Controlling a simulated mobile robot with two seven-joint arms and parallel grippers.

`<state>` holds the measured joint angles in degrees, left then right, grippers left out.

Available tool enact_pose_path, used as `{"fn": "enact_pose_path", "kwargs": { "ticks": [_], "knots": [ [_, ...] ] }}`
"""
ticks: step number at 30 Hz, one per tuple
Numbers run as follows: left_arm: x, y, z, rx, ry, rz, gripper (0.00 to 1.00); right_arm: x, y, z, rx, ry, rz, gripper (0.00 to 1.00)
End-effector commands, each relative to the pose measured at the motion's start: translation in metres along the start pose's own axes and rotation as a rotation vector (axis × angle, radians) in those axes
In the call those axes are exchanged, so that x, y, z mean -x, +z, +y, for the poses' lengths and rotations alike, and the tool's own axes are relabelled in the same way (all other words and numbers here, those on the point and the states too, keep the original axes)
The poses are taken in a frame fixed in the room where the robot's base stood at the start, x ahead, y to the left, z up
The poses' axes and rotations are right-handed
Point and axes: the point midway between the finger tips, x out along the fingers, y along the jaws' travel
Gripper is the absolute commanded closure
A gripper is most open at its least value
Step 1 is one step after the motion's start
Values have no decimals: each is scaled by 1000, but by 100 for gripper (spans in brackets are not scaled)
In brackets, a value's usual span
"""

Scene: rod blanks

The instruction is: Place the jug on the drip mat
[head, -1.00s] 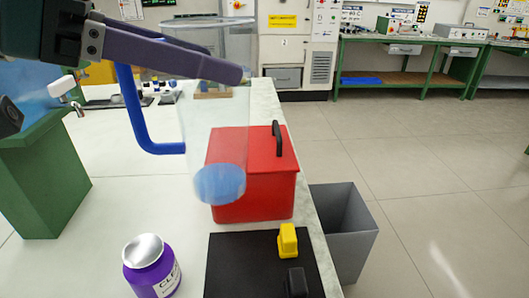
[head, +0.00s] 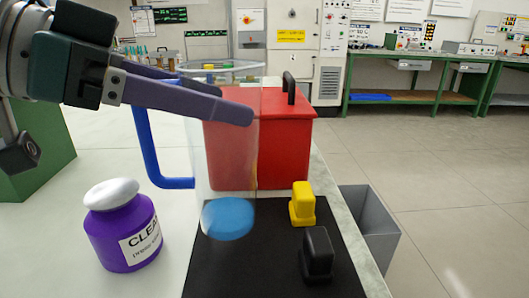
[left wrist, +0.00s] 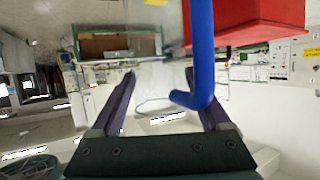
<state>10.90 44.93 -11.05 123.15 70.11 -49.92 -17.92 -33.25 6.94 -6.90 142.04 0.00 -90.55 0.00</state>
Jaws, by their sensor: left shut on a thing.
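The clear jug (head: 226,170) has a blue base and a blue handle (head: 143,130) on its left side. My left gripper (head: 232,102) is shut on the jug near its top, with its fingers reaching across from the left. The jug looks upright. Its blue base shows over the far left part of the black drip mat (head: 215,275); I cannot tell whether it touches the mat. In the left wrist view, the blue handle (left wrist: 203,45) shows beside the gripper fingers (left wrist: 160,73), and the clear body is hard to see. My right gripper is not in view.
A red box (head: 285,150) with a black handle is behind the mat. A purple bottle (head: 125,235) stands left. A grey bin (head: 372,225) is beyond the table's right edge.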

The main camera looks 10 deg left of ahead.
Motion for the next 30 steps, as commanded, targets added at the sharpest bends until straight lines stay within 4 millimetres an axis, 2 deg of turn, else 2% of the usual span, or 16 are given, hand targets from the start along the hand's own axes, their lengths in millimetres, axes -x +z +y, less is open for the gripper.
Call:
{"fn": "enact_pose_path", "kwargs": {
  "ticks": [3, 7, 20, 21, 25, 30],
  "knots": [
    [-8, 20, 0, 1, 1, 1, 100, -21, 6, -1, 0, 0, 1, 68],
    [-16, 37, 1, 0, 1, 1, 100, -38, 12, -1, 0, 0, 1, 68],
    [-16, 39, 0, 0, 0, 0, 100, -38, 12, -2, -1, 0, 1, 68],
    [-16, 38, 0, 0, 1, -1, 16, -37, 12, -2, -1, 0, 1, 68],
    [-16, 38, 0, 1, 1, -1, 1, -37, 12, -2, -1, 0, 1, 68],
    [-16, 37, 0, 0, 1, -1, 0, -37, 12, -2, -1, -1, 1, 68]
  ]
}}
